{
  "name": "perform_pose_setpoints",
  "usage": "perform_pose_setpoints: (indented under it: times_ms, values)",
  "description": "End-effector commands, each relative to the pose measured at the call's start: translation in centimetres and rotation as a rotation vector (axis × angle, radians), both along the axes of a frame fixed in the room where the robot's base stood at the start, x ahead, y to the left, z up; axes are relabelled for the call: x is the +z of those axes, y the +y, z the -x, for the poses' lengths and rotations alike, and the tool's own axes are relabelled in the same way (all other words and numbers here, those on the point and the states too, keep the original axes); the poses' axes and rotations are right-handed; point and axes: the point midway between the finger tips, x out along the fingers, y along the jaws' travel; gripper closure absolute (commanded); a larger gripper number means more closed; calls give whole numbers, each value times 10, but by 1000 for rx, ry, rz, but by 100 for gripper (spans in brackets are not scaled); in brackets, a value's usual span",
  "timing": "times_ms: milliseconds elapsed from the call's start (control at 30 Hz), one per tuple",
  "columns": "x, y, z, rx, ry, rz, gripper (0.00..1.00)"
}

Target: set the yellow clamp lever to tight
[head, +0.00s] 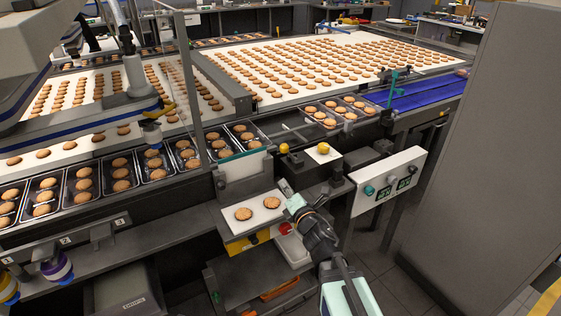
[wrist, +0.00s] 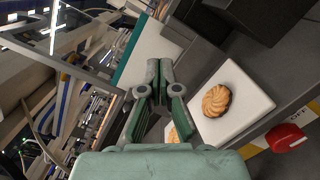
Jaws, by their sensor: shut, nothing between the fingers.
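A yellow ball knob (head: 284,148) stands on the dark machine part behind the small biscuit plate in the head view; it looks like the end of the clamp lever, but the lever's arm and setting are too small to tell. A second yellow spot (head: 323,148) sits on a white square plate to its right. My gripper (head: 284,186) is in front of and below the yellow knob, beside the biscuit plate and apart from the knob. In the wrist view my gripper (wrist: 160,64) has its fingertips together with nothing between them. I see no yellow lever in the wrist view.
A white plate (head: 254,224) with two biscuits lies left of my gripper; it also shows in the wrist view (wrist: 255,103). A red knob (head: 285,228) is below it. A white control box (head: 408,164) is at the right. Filled trays (head: 121,157) line the left.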

Motion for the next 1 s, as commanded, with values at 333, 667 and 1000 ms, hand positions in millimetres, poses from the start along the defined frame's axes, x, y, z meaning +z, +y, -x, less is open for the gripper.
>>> perform_pose_setpoints:
  times_ms: [333,667,1000]
  values:
    - [2,10,-19,0,2,-2,100]
    - [6,38,-72,0,1,-2,100]
    - [25,28,-107,-3,2,-1,100]
